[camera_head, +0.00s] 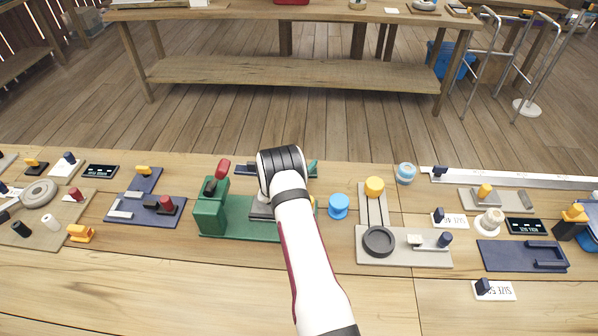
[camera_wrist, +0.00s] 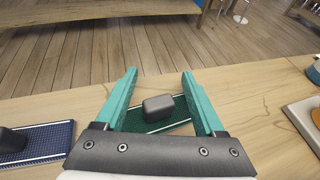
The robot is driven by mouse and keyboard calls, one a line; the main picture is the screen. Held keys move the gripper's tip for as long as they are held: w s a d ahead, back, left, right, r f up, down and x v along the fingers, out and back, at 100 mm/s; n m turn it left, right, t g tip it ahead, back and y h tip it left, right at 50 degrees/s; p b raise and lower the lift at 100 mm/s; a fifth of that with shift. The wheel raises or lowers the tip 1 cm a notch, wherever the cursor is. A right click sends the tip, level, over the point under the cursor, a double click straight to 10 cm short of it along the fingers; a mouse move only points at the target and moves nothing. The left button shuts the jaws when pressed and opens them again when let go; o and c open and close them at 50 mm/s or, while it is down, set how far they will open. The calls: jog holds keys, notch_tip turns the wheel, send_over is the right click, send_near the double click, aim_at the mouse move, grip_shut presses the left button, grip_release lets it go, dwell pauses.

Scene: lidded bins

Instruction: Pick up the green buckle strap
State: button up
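The green buckle strap (camera_wrist: 177,114) lies flat on the wooden table in the wrist view, with a dark grey block-shaped buckle (camera_wrist: 158,107) on top. In the head view only a bit of the strap (camera_head: 313,168) shows to the right of my wrist; my arm hides the rest. My gripper (camera_wrist: 159,74) has teal fingers spread apart, with nothing held between them. In the wrist view the buckle appears between the two fingers, apart from both. The height of the fingertips above the strap is hard to tell.
A navy strap with a dark buckle (camera_wrist: 36,140) lies to the left. A green fixture (camera_head: 211,208) with a red-topped part stands left of my arm. A blue knob (camera_head: 338,206) and a beige board (camera_head: 403,250) are to the right. The table's far edge is just beyond the strap.

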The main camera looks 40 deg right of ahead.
grip_shut()
